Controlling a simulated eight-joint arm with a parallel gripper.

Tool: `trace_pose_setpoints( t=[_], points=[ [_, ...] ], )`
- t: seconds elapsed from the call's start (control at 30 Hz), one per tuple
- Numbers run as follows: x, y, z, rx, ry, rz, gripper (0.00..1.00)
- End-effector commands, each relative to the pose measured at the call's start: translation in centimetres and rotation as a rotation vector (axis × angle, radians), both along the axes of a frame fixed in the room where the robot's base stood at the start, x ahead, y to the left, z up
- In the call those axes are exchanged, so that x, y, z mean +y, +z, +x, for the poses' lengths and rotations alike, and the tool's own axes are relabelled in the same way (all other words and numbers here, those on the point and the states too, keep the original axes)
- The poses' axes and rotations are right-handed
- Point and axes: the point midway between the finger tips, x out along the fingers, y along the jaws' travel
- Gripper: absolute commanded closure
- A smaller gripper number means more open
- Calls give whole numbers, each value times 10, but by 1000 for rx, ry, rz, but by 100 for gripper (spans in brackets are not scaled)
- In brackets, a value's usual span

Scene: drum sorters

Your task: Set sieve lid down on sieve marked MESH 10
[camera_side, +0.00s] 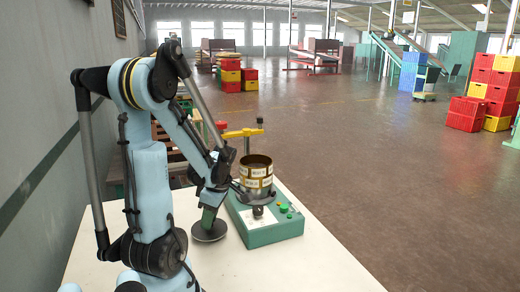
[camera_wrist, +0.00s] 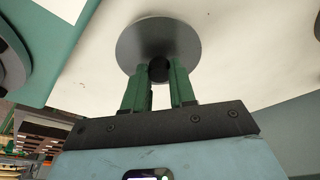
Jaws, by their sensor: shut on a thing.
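The sieve lid (camera_side: 209,232) is a flat grey disc with a dark knob. My gripper (camera_side: 208,213) points down and is shut on the knob; the lid hangs level or nearly so, close over the white table, and I cannot tell whether it touches. In the wrist view the lid (camera_wrist: 158,36) lies beyond the green fingers of my gripper (camera_wrist: 159,72). A stack of brass-coloured sieves (camera_side: 256,172) with pale labels stands right of my gripper on a green machine. The label lettering is too small to read, so I cannot tell which is MESH 10.
The green machine (camera_side: 276,235) with small buttons sits right of the lid. A yellow bar with a red end (camera_side: 242,133) rises behind the sieves. The white table (camera_side: 245,271) is clear in front. Coloured crates (camera_side: 466,113) stand far off on the floor.

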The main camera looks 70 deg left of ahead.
Motion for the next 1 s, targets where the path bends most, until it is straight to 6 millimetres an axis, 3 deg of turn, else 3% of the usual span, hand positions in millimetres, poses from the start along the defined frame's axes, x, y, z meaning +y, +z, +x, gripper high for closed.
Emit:
trace_pose_setpoints(
  t=[0.27,0.7,1.0],
  points=[
    [-3,32,1,0,-4,-1,100],
    [-76,81,46,0,-9,-2,100],
    [-97,99,60,0,-2,0,100]
  ],
)
